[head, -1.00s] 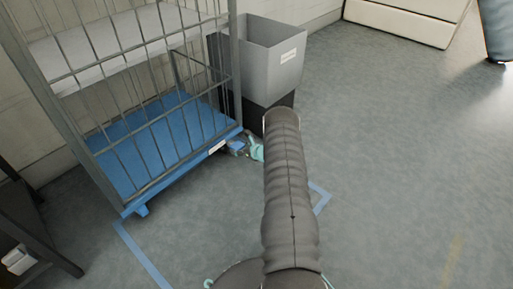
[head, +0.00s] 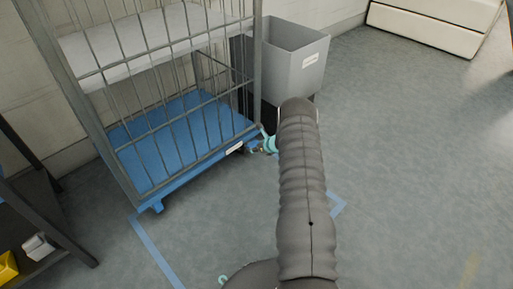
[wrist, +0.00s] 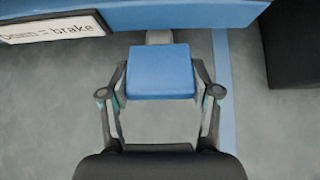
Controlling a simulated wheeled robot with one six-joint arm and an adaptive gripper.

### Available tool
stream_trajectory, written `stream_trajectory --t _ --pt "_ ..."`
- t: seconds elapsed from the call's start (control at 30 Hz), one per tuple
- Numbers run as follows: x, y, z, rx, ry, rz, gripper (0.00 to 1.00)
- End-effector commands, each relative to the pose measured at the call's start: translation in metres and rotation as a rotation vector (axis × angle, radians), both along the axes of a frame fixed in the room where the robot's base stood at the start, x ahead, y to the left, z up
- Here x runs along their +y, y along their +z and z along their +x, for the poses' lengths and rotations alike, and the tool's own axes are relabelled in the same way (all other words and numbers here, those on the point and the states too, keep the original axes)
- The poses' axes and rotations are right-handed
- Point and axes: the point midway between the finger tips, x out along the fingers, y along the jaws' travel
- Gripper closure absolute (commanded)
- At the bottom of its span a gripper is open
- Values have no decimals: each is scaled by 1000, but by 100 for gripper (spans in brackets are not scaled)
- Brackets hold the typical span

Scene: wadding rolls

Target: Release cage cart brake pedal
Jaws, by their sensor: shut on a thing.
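The brake pedal (wrist: 160,72) is a blue rounded block at the top middle of the wrist view. It joins the blue base edge (wrist: 190,14) of the cage cart by a short grey stem. My gripper (wrist: 160,82) has one finger against each side of the pedal and is shut on it. In the head view the cage cart (head: 175,150) stands at the left, and my gripper (head: 268,145) is at its front right corner, partly hidden by my arm. A white label (wrist: 52,27) with the word "brake" is on the cart edge.
A grey bin (head: 296,62) stands on a dark base right behind the cart corner. A dark shelf (head: 40,215) with a yellow container is at the lower left. Blue tape (head: 155,250) marks the floor. The floor at the right is clear.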

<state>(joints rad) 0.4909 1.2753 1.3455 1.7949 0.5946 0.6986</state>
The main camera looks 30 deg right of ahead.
Motion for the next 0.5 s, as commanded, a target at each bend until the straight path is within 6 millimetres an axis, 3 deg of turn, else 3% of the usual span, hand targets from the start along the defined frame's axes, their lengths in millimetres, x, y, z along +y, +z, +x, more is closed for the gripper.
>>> stream_trajectory --t 0.03,0.13,0.5 --pt "0 1 2 -3 0 0 36" --pt "0 1 1 -3 0 0 12" --pt "-2 3 -1 -3 -2 0 12"
